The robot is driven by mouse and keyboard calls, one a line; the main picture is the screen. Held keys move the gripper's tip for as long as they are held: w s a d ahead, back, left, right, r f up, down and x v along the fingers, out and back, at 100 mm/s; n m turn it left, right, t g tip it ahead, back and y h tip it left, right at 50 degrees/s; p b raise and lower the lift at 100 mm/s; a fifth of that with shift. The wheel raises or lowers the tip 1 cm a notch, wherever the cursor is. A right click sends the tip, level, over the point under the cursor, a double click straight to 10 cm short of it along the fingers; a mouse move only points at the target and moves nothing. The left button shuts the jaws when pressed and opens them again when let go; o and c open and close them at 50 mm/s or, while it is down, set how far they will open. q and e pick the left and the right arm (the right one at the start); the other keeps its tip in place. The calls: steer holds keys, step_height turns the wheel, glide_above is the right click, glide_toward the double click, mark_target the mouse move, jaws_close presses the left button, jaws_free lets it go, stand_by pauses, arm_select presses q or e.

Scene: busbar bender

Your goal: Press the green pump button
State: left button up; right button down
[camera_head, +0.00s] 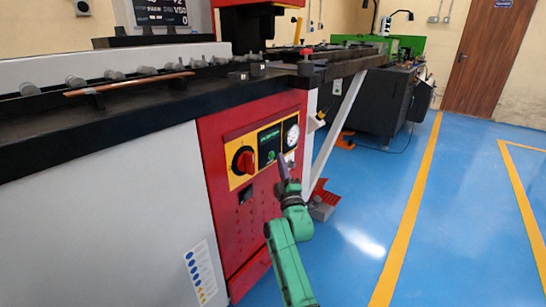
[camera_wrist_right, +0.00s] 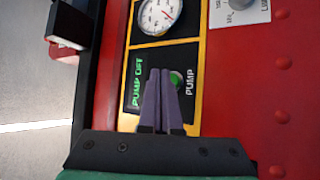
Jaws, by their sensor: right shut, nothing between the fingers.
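The green pump button (camera_wrist_right: 176,78) sits on the black panel beside the "PUMP" label in the right wrist view. It also shows small in the head view (camera_head: 271,156). My right gripper (camera_wrist_right: 160,72) is shut and empty, its two purple fingers side by side. The fingertips lie just beside the button in the wrist view and partly cover its edge; I cannot tell whether they touch it. In the head view the right gripper (camera_head: 282,158) is at the panel's lower right. A display (camera_wrist_right: 138,84) reads "PUMP OFF". My left gripper is not in view.
A red rotary switch (camera_head: 243,160) is left of the display, and a round gauge (camera_head: 292,135) is right of it. The black machine bed (camera_head: 110,110) overhangs the red front. A red pedal (camera_head: 323,198) stands on the floor. The blue floor at right is clear.

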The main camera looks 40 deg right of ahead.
steer(key=shift+w, duration=0.1)
steer(key=shift+w+a, duration=0.1)
steer(key=shift+w, duration=0.2)
steer(key=shift+w+a, duration=0.15)
steer(key=shift+w, duration=0.3)
stand_by(0.6)
steer(key=shift+s+d+p, duration=0.25)
steer(key=shift+s+p, duration=0.2)
steer(key=shift+s, duration=0.4)
